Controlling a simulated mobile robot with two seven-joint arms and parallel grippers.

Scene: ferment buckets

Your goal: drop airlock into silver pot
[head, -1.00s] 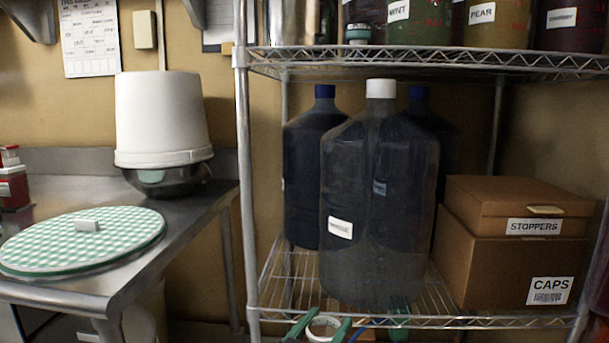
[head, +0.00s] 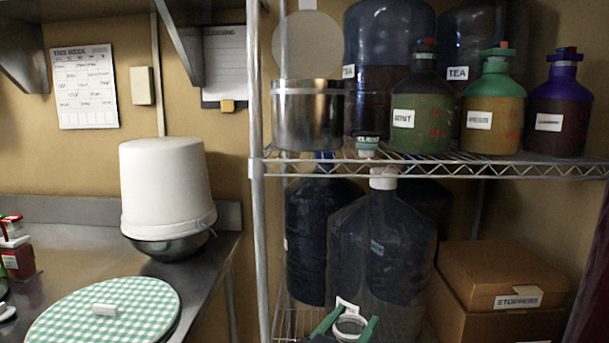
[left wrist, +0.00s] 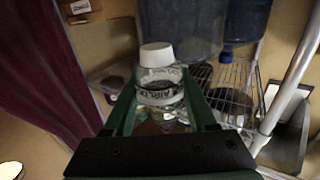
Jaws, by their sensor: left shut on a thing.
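The silver pot (head: 307,118) stands on the upper wire shelf at its left end, with a round pale disc (head: 306,45) upright behind it. My left gripper (head: 347,326) is at the bottom of the head view, below and in front of the shelf. Its green fingers are shut on the airlock (head: 350,327), a small clear container. In the left wrist view the airlock (left wrist: 160,90) shows a white cap and a dark-lettered label between the fingers. The pot's inside is hidden from this low angle. My right gripper is not in view.
A small labelled jar (head: 367,147) sits at the shelf front, right of the pot. Labelled bottles (head: 494,110) and blue jugs (head: 388,55) fill the shelf's right. A big clear jug (head: 378,240) and boxes (head: 505,275) stand below. A shelf post (head: 257,200) is left.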

